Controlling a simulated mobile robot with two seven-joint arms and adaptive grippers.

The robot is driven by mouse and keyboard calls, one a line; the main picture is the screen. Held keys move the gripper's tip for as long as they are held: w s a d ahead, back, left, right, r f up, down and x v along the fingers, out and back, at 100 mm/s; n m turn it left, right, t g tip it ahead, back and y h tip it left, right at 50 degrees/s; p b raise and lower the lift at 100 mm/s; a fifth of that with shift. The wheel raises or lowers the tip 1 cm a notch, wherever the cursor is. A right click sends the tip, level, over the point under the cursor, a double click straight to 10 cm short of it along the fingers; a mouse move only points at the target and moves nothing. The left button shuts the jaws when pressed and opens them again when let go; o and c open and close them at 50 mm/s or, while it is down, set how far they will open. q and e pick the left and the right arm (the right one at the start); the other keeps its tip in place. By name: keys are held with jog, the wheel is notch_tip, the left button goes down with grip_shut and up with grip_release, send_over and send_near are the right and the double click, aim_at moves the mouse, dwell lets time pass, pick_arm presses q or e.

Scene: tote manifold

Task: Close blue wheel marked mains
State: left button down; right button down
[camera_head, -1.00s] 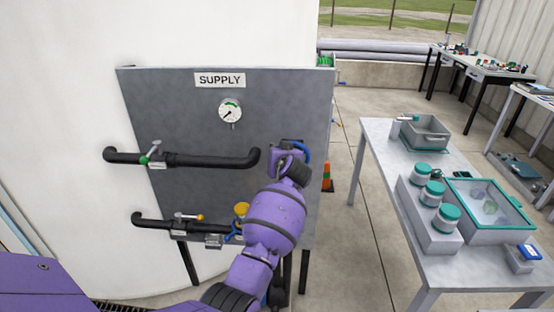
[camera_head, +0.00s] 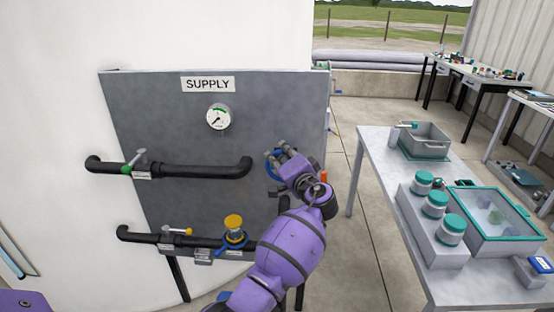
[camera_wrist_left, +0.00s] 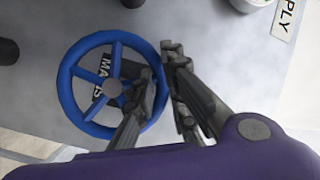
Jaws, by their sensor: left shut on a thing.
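The blue wheel (camera_head: 270,160) is on the right part of the grey supply panel, partly hidden by my left gripper (camera_head: 282,157). In the left wrist view its round rim and spokes (camera_wrist_left: 66,88) show clearly. A plate behind the spokes is partly hidden, with "MA" and "S" readable, fitting "MAINS". My left gripper (camera_wrist_left: 160,75) is shut on the wheel's rim, one finger inside the ring and the other outside. My right gripper is not in view.
The grey panel (camera_head: 170,110) carries a gauge (camera_head: 218,117) and black pipes with small lever valves. A yellow knob above a blue ring (camera_head: 235,245) sits low, near my left arm. A table (camera_head: 375,150) with jars and boxes stands to the right.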

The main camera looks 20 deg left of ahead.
pick_arm(q)
jog(key=m, duration=0.1)
jog(key=d+m+t+b, duration=0.1)
jog(key=m+t, duration=0.1)
jog(key=m, duration=0.1)
jog(key=shift+w+d+r+y+b, duration=0.15)
jog(key=shift+w+d+y+b, duration=0.15)
jog(key=shift+d+y+b, duration=0.1)
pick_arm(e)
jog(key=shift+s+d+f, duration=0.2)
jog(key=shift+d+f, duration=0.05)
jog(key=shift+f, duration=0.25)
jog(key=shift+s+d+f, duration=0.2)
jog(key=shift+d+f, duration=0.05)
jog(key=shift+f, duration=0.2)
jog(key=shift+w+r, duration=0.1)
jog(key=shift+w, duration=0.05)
pick_arm(q)
jog(key=c, duration=1.8)
grip_release()
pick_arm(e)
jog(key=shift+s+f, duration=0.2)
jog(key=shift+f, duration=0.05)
pick_arm(q)
jog(key=shift+d, duration=0.1)
